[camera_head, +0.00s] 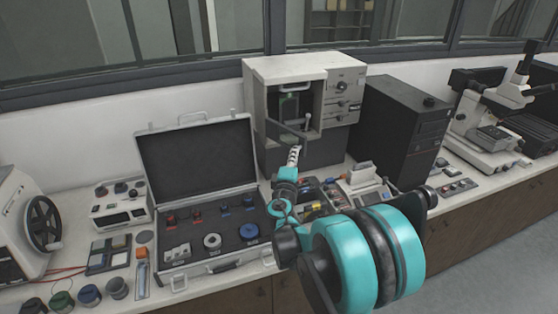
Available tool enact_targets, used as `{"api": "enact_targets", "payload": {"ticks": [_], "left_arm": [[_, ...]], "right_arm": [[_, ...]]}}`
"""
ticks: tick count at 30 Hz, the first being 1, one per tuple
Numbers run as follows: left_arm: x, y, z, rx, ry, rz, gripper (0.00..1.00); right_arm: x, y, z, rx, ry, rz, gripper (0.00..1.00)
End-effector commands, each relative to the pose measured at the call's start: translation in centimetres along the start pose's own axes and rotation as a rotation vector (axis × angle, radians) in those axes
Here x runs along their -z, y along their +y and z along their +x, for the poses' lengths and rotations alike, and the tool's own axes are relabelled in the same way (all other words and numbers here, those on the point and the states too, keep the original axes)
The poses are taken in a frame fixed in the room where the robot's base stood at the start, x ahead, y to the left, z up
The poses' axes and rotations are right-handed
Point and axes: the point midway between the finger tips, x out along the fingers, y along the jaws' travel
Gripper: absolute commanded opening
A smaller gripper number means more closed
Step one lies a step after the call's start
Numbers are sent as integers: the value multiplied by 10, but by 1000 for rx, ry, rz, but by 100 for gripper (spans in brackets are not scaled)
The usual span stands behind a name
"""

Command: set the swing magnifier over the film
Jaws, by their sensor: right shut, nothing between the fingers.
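The beige mounting press (284,70) stands at the back centre, with its front compartment open. Inside it I see a small greenish part (289,106) and a thin upright lever with a pale knob (307,120). A dark flap (286,134) juts out at the front of the compartment. My right gripper (293,154) is shut and empty, just in front of and below this flap; I cannot tell whether they touch. I cannot make out the swing magnifier or the film for certain; parts of the bench are hidden behind my right arm. My left gripper is out of view.
An open case (200,160) with knobs and rings stands left of my right arm. A black tower (403,130) stands right of the press, and a microscope (490,110) farther right. Small items crowd the bench (70,215), leaving little free room.

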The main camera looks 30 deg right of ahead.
Motion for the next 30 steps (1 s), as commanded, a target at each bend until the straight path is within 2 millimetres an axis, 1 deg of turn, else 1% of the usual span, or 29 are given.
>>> {"api": "enact_targets", "payload": {"ticks": [1, 7, 11, 13, 15, 17, 20, 23, 28, 30], "left_arm": [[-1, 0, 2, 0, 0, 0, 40], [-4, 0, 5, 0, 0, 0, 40], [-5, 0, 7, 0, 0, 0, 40], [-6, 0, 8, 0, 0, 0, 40], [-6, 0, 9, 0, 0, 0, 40], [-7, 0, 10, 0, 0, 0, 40], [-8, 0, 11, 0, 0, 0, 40], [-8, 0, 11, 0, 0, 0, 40], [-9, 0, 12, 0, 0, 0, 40], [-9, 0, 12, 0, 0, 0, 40]], "right_arm": [[-10, -2, 7, 0, -5, 0, 0], [-39, -4, 35, 0, -6, -1, 0], [-51, -6, 54, 2, -1, 0, 0], [-58, -11, 64, 16, 20, -1, 0], [-64, -18, 75, 40, 84, 3, 0], [-69, -19, 83, 38, 160, 8, 0], [-75, -10, 94, -4, 249, 13, 0], [-77, -8, 107, -16, 269, 11, 0], [-85, -10, 140, -15, 274, 11, 0], [-88, -10, 154, -19, 307, 13, 0]]}}
